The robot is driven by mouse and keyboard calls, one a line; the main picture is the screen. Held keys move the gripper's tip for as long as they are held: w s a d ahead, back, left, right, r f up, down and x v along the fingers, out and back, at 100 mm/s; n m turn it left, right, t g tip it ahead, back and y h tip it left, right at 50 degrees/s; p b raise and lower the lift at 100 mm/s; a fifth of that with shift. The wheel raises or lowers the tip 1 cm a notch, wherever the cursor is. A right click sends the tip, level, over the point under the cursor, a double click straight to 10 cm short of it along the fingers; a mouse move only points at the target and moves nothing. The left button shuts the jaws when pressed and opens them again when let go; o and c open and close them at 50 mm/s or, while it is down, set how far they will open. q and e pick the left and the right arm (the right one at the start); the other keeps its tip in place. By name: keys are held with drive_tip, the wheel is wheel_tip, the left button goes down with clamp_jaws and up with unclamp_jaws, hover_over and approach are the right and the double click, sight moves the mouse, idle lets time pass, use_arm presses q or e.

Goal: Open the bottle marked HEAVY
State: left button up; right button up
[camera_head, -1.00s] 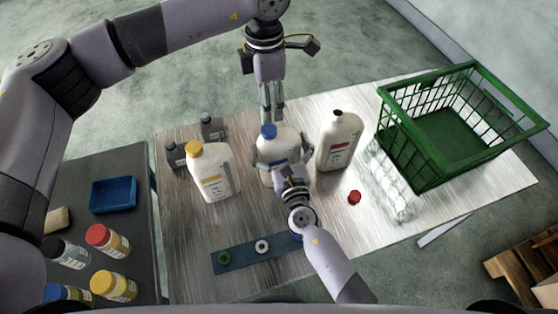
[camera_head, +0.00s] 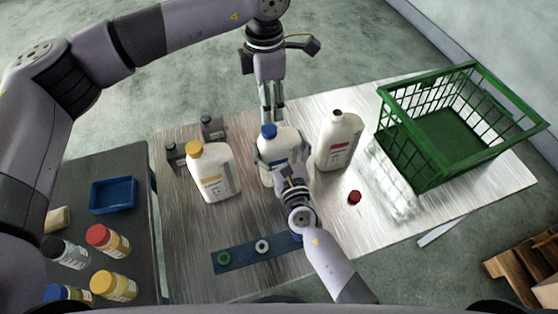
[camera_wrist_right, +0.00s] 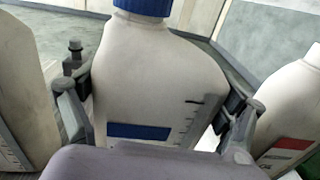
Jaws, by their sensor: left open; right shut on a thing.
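A white bottle with a blue cap (camera_head: 268,131) and a blue label stripe stands upright in the middle of the table. My right gripper (camera_wrist_right: 155,100) is shut on its body, one finger on each side, below the cap. My left gripper (camera_head: 271,108) is open, pointing down just behind and above the blue cap. A yellow-capped bottle (camera_head: 213,175) stands to the left. A bottle with a red label (camera_head: 339,142) stands to the right with its dark mouth uncovered. No HEAVY marking is legible on any bottle.
A red cap (camera_head: 354,197) lies on the table (camera_head: 310,266). A blue strip (camera_head: 240,257) holds a green and a white ring-like piece. A green basket (camera_head: 432,183) stands at right. Two small grey bottles (camera_head: 212,128) stand behind. A side table at left holds jars and a blue tray (camera_head: 113,194).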

sight(269, 129)
drive_tip(key=shift+c, duration=1.2)
use_arm(q)
drive_tip(key=shift+m, duration=0.7)
use_arm(e)
drive_tip(key=shift+c, duration=0.7)
use_arm(q)
drive_tip(key=m, duration=0.3)
use_arm(e)
drive_tip(key=shift+c, duration=1.4)
use_arm(q)
drive_tip(key=m, duration=0.7)
drive_tip(key=shift+m, duration=0.4)
drive_tip(key=m, duration=0.3)
drive_tip(key=shift+m, duration=0.3)
drive_tip(key=m, duration=1)
drive_tip(key=shift+m, duration=0.3)
drive_tip(key=shift+f+m, duration=0.3)
wheel_tip(269, 129, down, 7)
drive_tip(key=shift+f, duration=0.2)
drive_tip(key=shift+c, duration=0.2)
